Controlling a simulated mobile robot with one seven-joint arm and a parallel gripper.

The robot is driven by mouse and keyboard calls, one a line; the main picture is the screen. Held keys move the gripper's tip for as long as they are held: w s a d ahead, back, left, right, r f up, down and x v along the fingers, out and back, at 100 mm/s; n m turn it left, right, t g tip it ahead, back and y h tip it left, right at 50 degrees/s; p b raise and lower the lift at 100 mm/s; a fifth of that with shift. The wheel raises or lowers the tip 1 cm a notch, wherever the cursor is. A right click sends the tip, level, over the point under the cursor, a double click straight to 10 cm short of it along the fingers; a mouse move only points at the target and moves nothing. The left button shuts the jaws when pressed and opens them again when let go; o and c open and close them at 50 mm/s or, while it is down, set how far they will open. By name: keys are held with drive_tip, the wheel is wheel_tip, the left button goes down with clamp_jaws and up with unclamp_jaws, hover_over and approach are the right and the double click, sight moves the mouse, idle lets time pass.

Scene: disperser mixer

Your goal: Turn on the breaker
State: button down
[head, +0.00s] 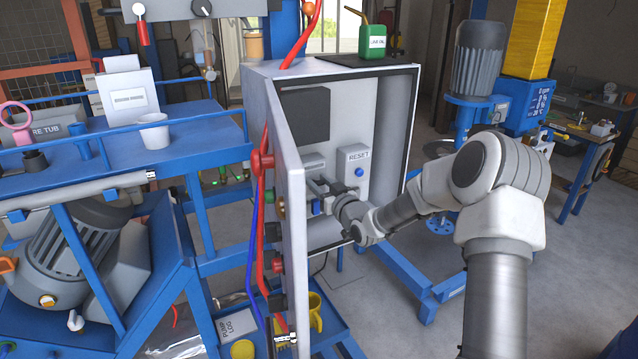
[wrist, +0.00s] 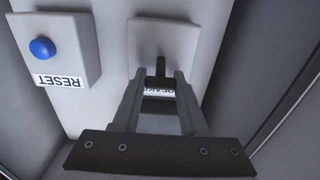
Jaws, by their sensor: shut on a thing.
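The breaker (wrist: 172,38) is a light box with a dark lever and a partly hidden label, on the back panel of the open grey cabinet (head: 268,72). In the wrist view the dark lever (wrist: 160,66) sits between the fingertips of my gripper (wrist: 160,80), which is shut on it. In the head view my gripper (head: 318,187) reaches into the cabinet, and my wrist and the open door hide much of the breaker.
A box with a blue RESET button (head: 359,172) is beside the breaker. The cabinet door (head: 294,200) stands open left of my arm. A green can (head: 372,40) stands on top of the cabinet. A blue bench (head: 200,125) is at left.

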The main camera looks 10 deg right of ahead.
drive_tip(key=shift+r, duration=0.1)
drive_tip(key=shift+w+r+g, duration=0.1)
drive_tip(key=shift+g, duration=0.4)
drive_tip(key=shift+c, duration=2.2)
unclamp_jaws()
drive_tip(key=b+v, duration=0.3)
drive_tip(key=v, duration=1.4)
drive_tip(key=shift+s+r, duration=0.2)
drive_tip(key=shift+s, duration=0.05)
